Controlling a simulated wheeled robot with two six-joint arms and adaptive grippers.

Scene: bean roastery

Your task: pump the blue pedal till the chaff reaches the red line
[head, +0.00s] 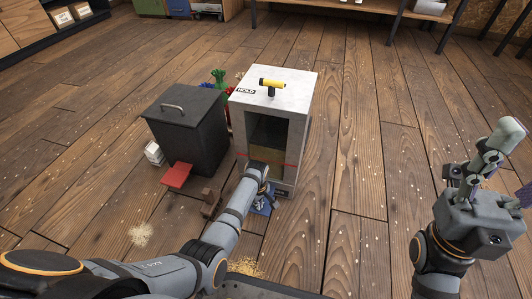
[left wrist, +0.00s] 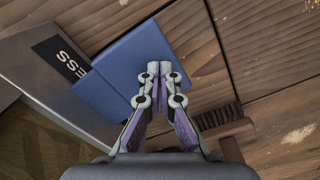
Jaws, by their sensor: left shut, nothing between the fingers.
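The blue pedal (head: 269,204) sticks out at the foot of a pale cabinet (head: 303,130); it also shows in the left wrist view (left wrist: 125,62). My left gripper (head: 258,201) is shut and empty, its fingertips together over the pedal (left wrist: 158,70); I cannot tell whether they touch it. Tan chaff (head: 266,151) shows behind the cabinet's front window. A thin red line (head: 291,165) crosses the front near the chaff; their exact relative heights are unclear. My right gripper (head: 492,150) is raised at the right, away from the cabinet, its jaw state unclear.
A dark lidded bin (head: 186,125) with a red pedal (head: 176,176) stands left of the cabinet. A brown brush (head: 211,204) lies beside my left gripper. Floor right of the cabinet is clear.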

